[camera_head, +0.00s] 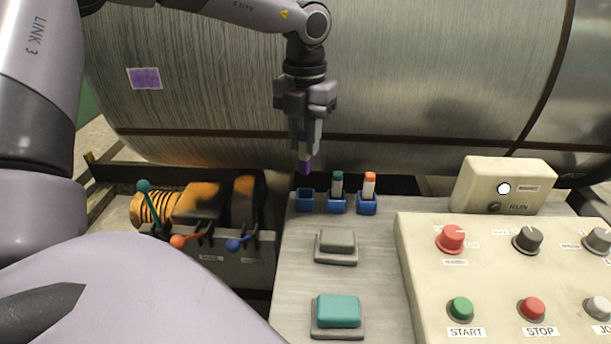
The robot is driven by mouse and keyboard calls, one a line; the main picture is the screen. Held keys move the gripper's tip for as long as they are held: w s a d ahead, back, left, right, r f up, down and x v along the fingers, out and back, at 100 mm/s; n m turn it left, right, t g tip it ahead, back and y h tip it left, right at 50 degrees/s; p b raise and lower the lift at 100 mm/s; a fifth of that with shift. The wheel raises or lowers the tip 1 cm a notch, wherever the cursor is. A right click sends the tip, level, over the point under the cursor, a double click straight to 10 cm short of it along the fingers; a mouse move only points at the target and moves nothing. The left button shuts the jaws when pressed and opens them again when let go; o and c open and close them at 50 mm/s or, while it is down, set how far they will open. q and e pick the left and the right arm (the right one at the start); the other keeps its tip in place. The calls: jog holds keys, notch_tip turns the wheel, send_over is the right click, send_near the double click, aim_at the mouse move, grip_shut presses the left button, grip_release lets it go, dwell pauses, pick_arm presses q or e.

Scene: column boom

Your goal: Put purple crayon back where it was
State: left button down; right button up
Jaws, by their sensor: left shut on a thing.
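My left gripper (305,140) is shut on the purple crayon (305,167), whose lower end shows below the fingertips. The crayon points down and is just above an empty blue holder (305,203), apart from it as far as I can see. To the right, a second blue holder (337,206) holds a teal crayon (337,184). A third blue holder (367,206) holds an orange crayon (369,184). My right gripper is not in view.
A large metal cylinder (420,80) with a purple patch (145,78) stands behind. A control panel (420,270) with buttons and knobs is at right. Levers (180,240) are at left. A grey button (336,243) and a teal button (338,311) sit in front of the holders.

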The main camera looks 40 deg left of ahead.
aim_at(305, 174)
pick_arm(q)
notch_tip(305, 174, down, 8)
jog(key=shift+r, duration=0.1)
jog(key=shift+f, duration=0.25)
